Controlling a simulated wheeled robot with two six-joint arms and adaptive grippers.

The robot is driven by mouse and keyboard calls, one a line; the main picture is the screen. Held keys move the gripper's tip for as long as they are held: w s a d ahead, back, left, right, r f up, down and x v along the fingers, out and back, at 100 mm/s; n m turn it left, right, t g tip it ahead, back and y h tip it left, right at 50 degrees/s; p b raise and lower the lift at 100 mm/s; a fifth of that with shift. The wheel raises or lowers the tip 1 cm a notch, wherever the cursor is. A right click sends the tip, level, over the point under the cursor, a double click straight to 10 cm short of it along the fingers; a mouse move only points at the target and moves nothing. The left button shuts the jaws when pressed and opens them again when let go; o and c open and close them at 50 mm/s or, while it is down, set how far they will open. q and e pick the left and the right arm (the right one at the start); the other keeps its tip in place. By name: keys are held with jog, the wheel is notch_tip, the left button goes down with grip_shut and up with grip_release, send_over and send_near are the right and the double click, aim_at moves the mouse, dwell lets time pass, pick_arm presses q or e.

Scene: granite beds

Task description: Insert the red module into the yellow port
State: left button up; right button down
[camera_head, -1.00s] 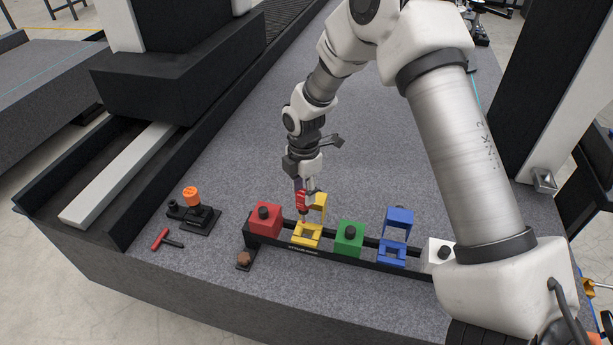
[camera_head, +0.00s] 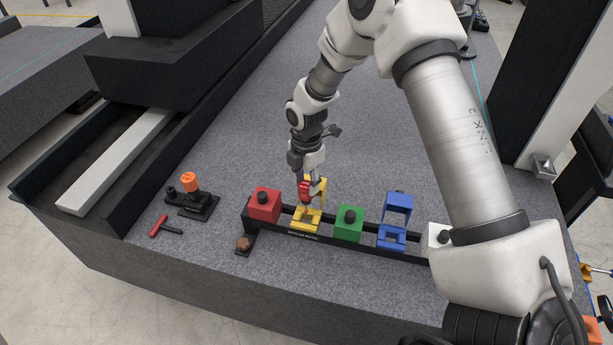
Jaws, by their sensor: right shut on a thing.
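My right gripper (camera_head: 306,180) points down and is shut on the small red module (camera_head: 304,193). The module is upright, just above or entering the yellow port (camera_head: 306,224); I cannot tell whether they touch. The port has a square open base on a black rail, with a raised yellow flap behind it, partly hidden by the module and fingers. My left gripper is not in view.
The black rail (camera_head: 330,242) also carries a red block (camera_head: 264,205), a green block (camera_head: 348,224), an open blue port (camera_head: 391,237) and a white block (camera_head: 434,238). A black stand with an orange cap (camera_head: 190,182) and a red-handled tool (camera_head: 158,226) lie to the left.

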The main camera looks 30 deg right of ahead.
aim_at(307, 201)
jog(key=shift+f+b, duration=1.9)
jog(key=shift+f, duration=2.05)
jog(key=c, duration=0.6)
grip_release()
notch_tip(307, 201, up, 6)
jog(key=p, duration=0.5)
jog(key=shift+s+r, duration=0.1)
